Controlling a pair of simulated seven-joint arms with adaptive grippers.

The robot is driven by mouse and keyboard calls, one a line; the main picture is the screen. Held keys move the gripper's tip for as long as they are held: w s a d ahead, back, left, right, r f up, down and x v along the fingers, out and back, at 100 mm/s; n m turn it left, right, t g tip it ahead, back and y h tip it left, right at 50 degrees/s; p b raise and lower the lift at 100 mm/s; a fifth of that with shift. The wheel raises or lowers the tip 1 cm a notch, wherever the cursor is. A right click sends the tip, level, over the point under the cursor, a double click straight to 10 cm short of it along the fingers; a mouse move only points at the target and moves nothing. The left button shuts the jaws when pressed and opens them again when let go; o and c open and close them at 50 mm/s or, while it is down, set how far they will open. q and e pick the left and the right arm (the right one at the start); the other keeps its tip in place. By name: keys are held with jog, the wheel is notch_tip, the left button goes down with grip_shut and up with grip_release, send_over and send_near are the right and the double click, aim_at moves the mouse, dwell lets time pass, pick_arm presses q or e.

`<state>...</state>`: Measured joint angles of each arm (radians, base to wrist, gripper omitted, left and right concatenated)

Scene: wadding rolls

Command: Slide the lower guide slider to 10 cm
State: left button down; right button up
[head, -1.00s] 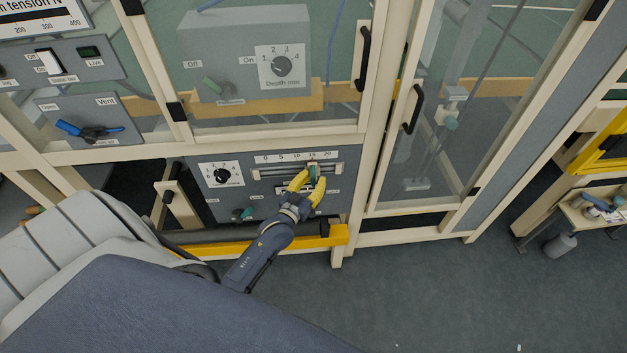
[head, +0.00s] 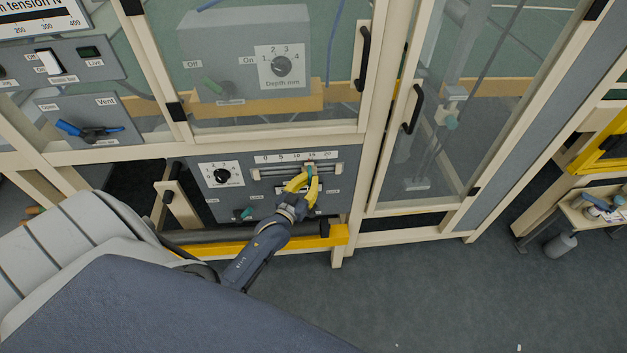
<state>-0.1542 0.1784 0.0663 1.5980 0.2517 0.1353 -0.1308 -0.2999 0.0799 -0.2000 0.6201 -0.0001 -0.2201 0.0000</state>
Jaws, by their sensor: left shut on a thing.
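The lower guide slider (head: 309,169) sits on a horizontal slot in the low grey panel (head: 235,195). The scale (head: 297,157) above it reads 0, 5, 10, 15, 20, and the slider stands near the 15 mark. My left gripper (head: 310,178) has its yellow fingers closed around the slider's green knob from below. The fingers partly cover the knob and the label under the slot. My right gripper does not show.
A dial (head: 222,176) and a small green lever (head: 246,213) are left of the slot. A yellow rail (head: 335,236) runs below the panel. Glazed doors with black handles (head: 413,109) stand above and to the right.

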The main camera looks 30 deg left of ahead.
pick_arm(q)
jog(key=s+a, duration=0.2)
jog(key=a, duration=0.1)
jog(key=shift+s+a, duration=0.1)
jog(key=shift+s, duration=0.15)
jog(key=c, duration=1.5)
grip_release()
jog(key=shift+o, duration=0.2)
jog(key=shift+s, duration=0.1)
jog(key=s+d, duration=0.1)
jog(key=s, duration=1)
jog(key=shift+s, duration=0.4)
jog(key=shift+f, duration=0.1)
